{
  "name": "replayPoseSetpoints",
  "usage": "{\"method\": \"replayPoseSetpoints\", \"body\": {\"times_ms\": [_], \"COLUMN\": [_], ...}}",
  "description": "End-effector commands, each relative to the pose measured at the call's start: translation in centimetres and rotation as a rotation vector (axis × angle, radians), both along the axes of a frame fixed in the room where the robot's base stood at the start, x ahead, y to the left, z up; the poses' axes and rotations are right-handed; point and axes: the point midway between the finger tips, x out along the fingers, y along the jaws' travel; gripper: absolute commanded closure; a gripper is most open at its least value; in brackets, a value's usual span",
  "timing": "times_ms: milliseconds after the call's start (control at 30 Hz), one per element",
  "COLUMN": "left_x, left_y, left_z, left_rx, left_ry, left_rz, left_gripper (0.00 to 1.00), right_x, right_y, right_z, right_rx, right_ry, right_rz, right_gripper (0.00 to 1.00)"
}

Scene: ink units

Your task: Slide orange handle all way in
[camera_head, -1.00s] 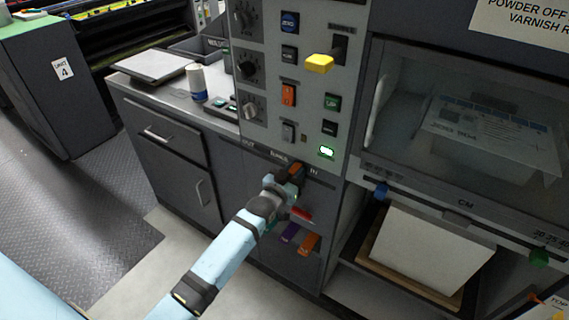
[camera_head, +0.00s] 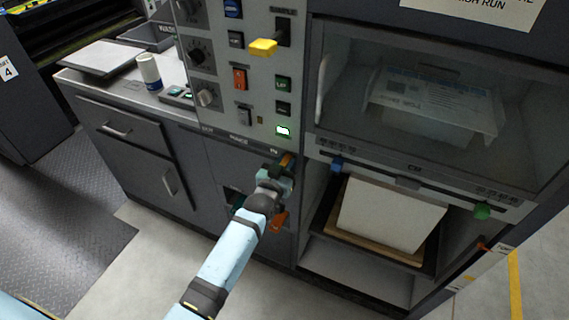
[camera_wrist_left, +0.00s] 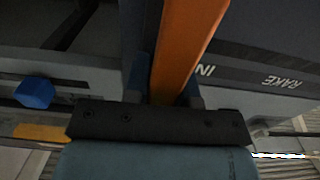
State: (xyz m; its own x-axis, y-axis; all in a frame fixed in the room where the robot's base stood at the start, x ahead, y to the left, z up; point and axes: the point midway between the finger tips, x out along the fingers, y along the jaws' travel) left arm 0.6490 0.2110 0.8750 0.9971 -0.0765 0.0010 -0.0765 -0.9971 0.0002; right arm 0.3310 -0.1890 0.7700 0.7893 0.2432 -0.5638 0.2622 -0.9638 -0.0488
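The orange handle (camera_head: 287,160) sticks out near the right edge of the dark panel, just right of the IN label. My left gripper (camera_head: 280,172) is at this handle and partly covers it. In the left wrist view the orange handle (camera_wrist_left: 185,45) runs between the two fingers (camera_wrist_left: 167,90), which close in on both its sides. The IN and RAKE labels show to its right there. The handle's far end is out of frame. My right gripper is not in view.
A second orange handle (camera_head: 278,221) sits lower on the panel, partly behind my arm. A yellow lever (camera_head: 263,47) and a lit green button (camera_head: 283,131) are above. A blue knob (camera_head: 336,164) and a paper stack (camera_head: 390,215) are to the right.

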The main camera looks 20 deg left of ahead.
Motion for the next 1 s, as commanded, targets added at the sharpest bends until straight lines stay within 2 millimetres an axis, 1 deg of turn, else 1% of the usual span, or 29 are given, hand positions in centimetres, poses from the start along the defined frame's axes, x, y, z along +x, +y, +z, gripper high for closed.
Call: {"method": "replayPoseSetpoints", "body": {"times_ms": [33, 100, 367, 467, 567, 667, 900, 1000], "left_x": [-0.1, -0.1, -0.1, -0.5, -1.8, -3.8, -9.4, -11.3], "left_y": [-0.5, -0.5, -0.2, -0.2, -0.1, 0.1, 0.4, 0.5], "left_z": [-0.1, -0.1, -0.1, -0.1, -0.2, -0.2, -0.2, -0.1], "left_rx": [-0.004, -0.004, -0.003, -0.002, -0.002, -0.002, -0.003, -0.003], "left_ry": [0.001, 0.001, 0.001, 0.001, 0.003, 0.003, 0.003, 0.002], "left_rz": [-0.006, -0.006, -0.003, -0.003, -0.003, -0.003, -0.004, -0.004], "left_gripper": [0.65, 0.51, 0.51, 0.51, 0.51, 0.51, 0.51, 0.51], "right_x": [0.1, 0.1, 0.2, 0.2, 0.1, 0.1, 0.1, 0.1], "right_y": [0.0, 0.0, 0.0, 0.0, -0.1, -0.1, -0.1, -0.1], "right_z": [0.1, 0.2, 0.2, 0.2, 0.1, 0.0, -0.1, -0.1], "right_rx": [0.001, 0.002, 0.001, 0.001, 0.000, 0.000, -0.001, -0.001], "right_ry": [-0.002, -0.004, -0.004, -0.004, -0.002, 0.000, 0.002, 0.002], "right_rz": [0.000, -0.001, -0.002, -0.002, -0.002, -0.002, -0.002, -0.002], "right_gripper": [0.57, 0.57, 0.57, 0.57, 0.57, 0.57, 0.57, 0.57]}}
